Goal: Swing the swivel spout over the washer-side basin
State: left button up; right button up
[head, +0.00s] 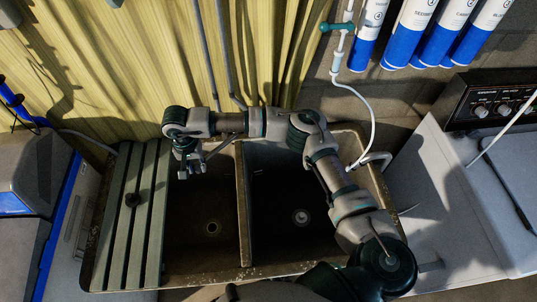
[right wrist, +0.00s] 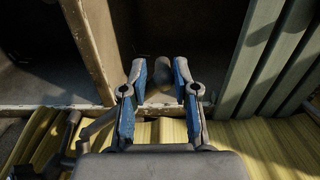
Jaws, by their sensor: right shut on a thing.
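The double sink has a left basin (head: 203,215) and a right, washer-side basin (head: 298,225), split by a divider (head: 243,215). The swivel spout (head: 218,147) reaches from behind the divider over the back of the left basin. My right gripper (head: 189,172) is above that basin, near the spout's end. In the right wrist view, my gripper's blue-padded fingers (right wrist: 160,82) flank a grey round piece (right wrist: 160,72), seemingly the spout. They are shut on it, though the contact is not clear. My right forearm hides the faucet base. My left gripper is not in view.
A slatted drainboard (head: 135,215) covers the sink's left end. The washer (head: 440,200) stands at the right. A white hose (head: 371,115) hangs behind the right basin, near a metal hook-shaped pipe (head: 376,157). A yellow curtain (head: 130,70) hangs behind the sink.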

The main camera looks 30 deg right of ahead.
jog(key=shift+w+d+r, duration=0.1)
jog(key=shift+d+r, duration=0.05)
jog(key=shift+r, duration=0.15)
jog(key=shift+s+d+f+p, duration=0.15)
jog(key=shift+s+p, duration=0.15)
jog(key=shift+s, duration=0.1)
jog(key=shift+s+d, duration=0.45)
jog(key=shift+s, duration=0.2)
jog(key=shift+s+d, duration=0.4)
jog(key=shift+s, duration=0.25)
jog(key=shift+s+d, duration=0.1)
jog(key=shift+s, duration=0.1)
jog(key=shift+s+f, duration=0.1)
jog(key=shift+s+d, duration=0.75)
jog(key=shift+s, duration=0.1)
jog(key=shift+c, duration=0.3)
jog(key=shift+s+d, duration=0.9)
jog(key=shift+s, duration=0.1)
jog(key=shift+c, duration=0.3)
